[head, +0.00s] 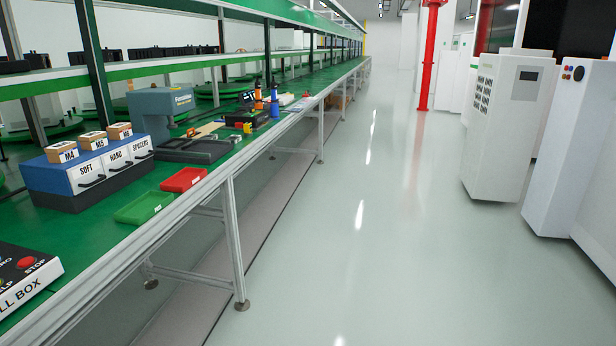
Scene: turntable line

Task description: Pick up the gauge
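I cannot pick out a gauge for certain. A grey machine (160,110) with a small label stands on the green bench, behind a dark flat tray (196,151). Beyond the tray is a cluster of small items, among them an orange-and-black upright thing (259,98), an orange-and-blue one (274,106) and a dark box-like item (246,118); they are too small to name surely. Neither of my grippers shows in the head view.
A blue drawer unit (60,181) marked SOFT, HARD and SPACERS carries small cartons. A green tray (144,208) and a red tray (184,180) lie near the bench edge, a call box (22,275) nearer. The aisle floor (370,220) is clear; white cabinets (505,125) stand right.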

